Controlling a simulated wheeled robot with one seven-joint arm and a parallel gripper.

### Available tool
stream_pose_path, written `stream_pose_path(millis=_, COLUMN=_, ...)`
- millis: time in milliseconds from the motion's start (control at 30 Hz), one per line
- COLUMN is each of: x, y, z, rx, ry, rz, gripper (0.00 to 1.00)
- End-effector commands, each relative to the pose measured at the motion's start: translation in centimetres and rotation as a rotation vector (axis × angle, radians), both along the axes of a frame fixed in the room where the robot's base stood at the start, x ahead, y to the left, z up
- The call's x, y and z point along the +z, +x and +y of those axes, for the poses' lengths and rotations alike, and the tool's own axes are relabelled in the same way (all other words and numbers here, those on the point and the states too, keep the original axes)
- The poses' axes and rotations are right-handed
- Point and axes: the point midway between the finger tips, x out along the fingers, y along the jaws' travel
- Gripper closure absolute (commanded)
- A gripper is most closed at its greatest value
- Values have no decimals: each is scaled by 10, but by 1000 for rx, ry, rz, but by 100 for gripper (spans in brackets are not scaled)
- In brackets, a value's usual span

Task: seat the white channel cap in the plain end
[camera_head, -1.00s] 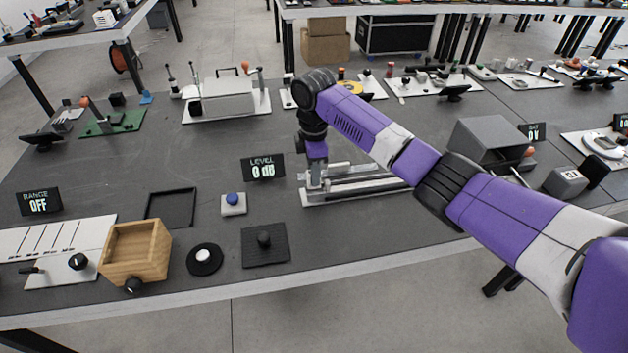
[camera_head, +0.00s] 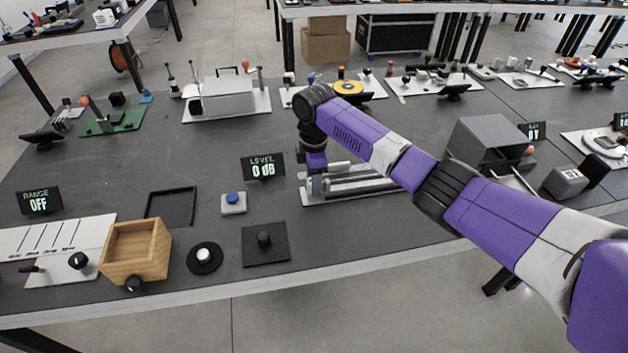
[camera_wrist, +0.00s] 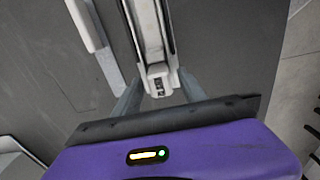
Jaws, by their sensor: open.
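The white channel cap (camera_wrist: 158,82) is a small pale block with dark marks, at the near end of a long channel (camera_wrist: 148,30) in the wrist view. It looks in line with the channel and touching or very close to its end; I cannot tell how deep it sits. My gripper (camera_wrist: 160,88) is open, with one grey finger on each side of the cap; finger contact is not clear.
A pale bar (camera_wrist: 95,40) lies left of the channel in the wrist view. In the head view the "LEVEL 0 dB" display (camera_head: 263,167) stands just left of my gripper. A grey box (camera_head: 490,145) stands to the right. Bare tabletop (camera_head: 330,235) lies in front.

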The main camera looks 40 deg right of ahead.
Motion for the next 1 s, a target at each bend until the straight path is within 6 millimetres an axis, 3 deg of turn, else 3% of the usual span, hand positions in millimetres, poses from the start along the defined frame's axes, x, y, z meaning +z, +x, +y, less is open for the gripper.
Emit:
stream_pose_path(millis=233, x=13, y=1, z=0, rx=0, ry=-1, rz=-3, gripper=51)
stream_pose_path(millis=700, x=101, y=1, z=0, rx=2, ry=-1, rz=-2, gripper=51)
stream_pose_path(millis=1000, x=123, y=1, z=0, rx=3, ry=0, rz=0, gripper=51)
